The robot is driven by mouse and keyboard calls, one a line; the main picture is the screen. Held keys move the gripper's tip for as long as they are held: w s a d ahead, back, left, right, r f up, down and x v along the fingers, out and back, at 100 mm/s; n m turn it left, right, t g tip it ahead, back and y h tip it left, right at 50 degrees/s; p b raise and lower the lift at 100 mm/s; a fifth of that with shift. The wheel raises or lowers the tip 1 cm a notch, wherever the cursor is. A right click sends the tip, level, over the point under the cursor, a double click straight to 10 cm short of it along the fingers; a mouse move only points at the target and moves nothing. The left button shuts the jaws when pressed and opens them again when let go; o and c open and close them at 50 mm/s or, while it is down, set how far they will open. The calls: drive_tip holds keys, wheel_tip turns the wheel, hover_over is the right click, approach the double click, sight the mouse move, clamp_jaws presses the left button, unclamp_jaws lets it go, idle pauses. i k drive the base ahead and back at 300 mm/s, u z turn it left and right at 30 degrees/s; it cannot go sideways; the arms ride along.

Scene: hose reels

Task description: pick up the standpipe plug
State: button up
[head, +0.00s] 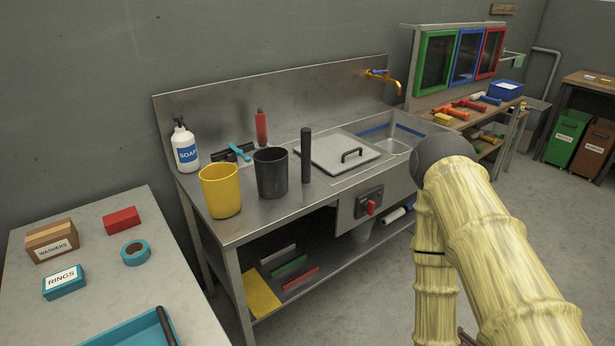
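A tall dark upright cylinder (306,155), which looks like the standpipe plug, stands on the steel sink bench (240,228) in the head view. It is just right of a dark grey cup (271,173) and left of a grey lid with a black handle (338,151). Its lower end appears to rest on the bench top, and nothing holds it. My arm, in a pale yellow sleeve, is folded at the right of the view, clear of the bench top. My gripper is not in view, so its state does not show.
A yellow cup (221,190), a soap bottle (185,146) and a red-bodied bottle (261,128) crowd the bench's left part. The sink basin (390,144) is partly open beyond the lid. A side table (195,292) stands at left. Floor is clear at right.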

sight(306, 132)
drive_tip(key=z, duration=0.05)
drive_tip(key=k, duration=0.1)
drive_tip(key=z, duration=1.95)
drive_tip(key=i, duration=1.35)
drive_tip(key=u, duration=3.1)
